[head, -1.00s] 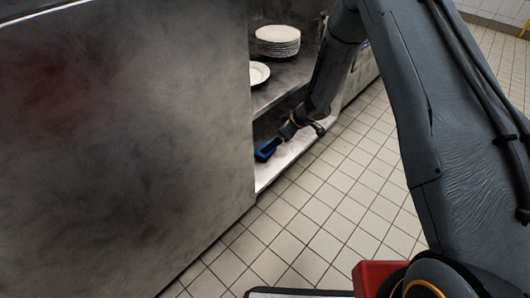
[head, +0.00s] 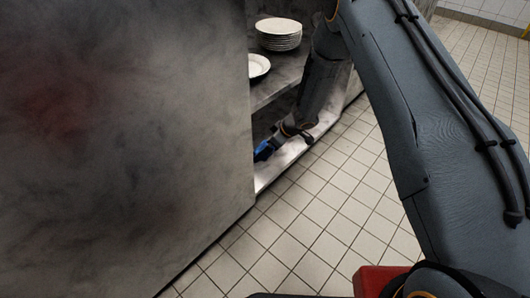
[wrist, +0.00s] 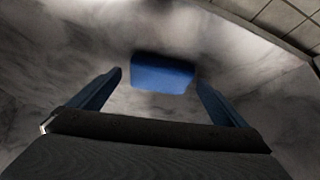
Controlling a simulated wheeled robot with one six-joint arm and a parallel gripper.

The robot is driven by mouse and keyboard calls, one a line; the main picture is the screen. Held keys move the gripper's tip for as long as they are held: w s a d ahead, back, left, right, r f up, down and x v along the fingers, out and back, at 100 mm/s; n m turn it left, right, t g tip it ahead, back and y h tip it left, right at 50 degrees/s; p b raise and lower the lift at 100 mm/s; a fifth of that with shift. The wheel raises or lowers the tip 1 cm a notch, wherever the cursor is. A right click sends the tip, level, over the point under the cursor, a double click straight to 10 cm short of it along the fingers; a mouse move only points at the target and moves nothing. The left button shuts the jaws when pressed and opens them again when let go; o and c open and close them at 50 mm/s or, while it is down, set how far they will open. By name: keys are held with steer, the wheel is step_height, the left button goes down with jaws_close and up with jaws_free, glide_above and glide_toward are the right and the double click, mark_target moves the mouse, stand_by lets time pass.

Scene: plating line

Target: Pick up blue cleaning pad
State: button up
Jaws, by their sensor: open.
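The blue cleaning pad (wrist: 162,73) shows in the wrist view as a flat blue block on a grey, smudged surface. It lies ahead of my gripper (wrist: 162,88), roughly between the lines of its two blue fingers. The fingers are apart, and clear space shows between each one and the pad. In the head view, my gripper (head: 263,151) reaches into the lower shelf of the cabinet. There its blue end is partly hidden by the cabinet's edge, and I cannot make out the pad separately from it.
A stack of white plates (head: 279,34) and another white plate (head: 259,67) stand on the upper shelf (head: 284,80), above my gripper. A large grey cabinet side (head: 120,150) fills the left. The tiled floor (head: 320,210) in front is clear.

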steer(key=shift+r, duration=0.1)
steer(key=c, duration=1.1)
steer(key=shift+r+p, duration=0.6)
steer(key=shift+r, duration=0.25)
steer(key=shift+p+v, duration=0.95)
steer(key=shift+v, duration=0.3)
steer(key=s+d+p, duration=0.1)
steer(key=s+d, duration=0.1)
steer(key=d, duration=0.3)
steer(key=s+d+p, duration=0.2)
steer(key=s+d, duration=0.1)
steer(key=d, duration=0.2)
steer(key=s+d+p, duration=0.2)
steer(key=d, duration=0.3)
steer(key=shift+s+f, duration=0.15)
steer(key=shift+s, duration=0.15)
steer(key=shift+o, duration=0.9)
steer(key=shift+c, duration=0.5)
